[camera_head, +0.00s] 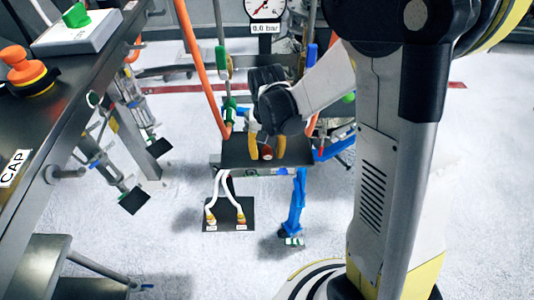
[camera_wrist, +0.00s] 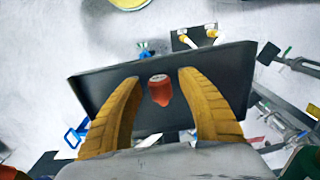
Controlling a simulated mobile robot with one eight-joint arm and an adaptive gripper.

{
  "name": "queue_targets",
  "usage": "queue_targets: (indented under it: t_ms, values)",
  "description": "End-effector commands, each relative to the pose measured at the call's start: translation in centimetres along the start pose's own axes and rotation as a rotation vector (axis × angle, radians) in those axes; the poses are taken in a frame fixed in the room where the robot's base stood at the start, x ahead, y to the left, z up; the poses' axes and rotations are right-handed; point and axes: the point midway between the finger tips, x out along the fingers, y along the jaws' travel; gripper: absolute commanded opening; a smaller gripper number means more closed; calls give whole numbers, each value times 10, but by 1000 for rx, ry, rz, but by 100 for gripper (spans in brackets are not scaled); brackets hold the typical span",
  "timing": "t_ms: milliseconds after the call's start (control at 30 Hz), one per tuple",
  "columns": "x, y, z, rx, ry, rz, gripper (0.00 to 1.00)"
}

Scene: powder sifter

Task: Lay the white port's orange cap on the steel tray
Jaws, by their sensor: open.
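My gripper (camera_head: 267,150) is open above a dark rimmed surface (camera_head: 232,152), with its yellow fingers pointing down. An orange-red cap-like piece (camera_head: 266,154) with a pale end shows between the fingers. In the wrist view this piece (camera_wrist: 160,92) has a gap to each finger (camera_wrist: 158,82), over the same dark surface (camera_wrist: 100,92). I cannot tell whether it rests on the surface or stands on a port. A dark bench (camera_head: 50,120) at the left carries a label reading CAP. I cannot tell which surface is the steel tray. No white port is clearly visible.
Orange hoses (camera_head: 190,50) and a gauge (camera_head: 265,10) stand behind my gripper. White hoses (camera_head: 226,180) reach a dark floor plate (camera_head: 225,223). A blue leg (camera_head: 297,200) stands nearby.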

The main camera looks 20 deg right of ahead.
Motion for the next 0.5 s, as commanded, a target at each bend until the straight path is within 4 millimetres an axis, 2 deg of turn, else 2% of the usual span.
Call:
queue_targets:
  t_ms: [300,500]
  values:
    - [-72,0,1,0,0,0,46]
    - [-102,0,1,0,0,0,46]
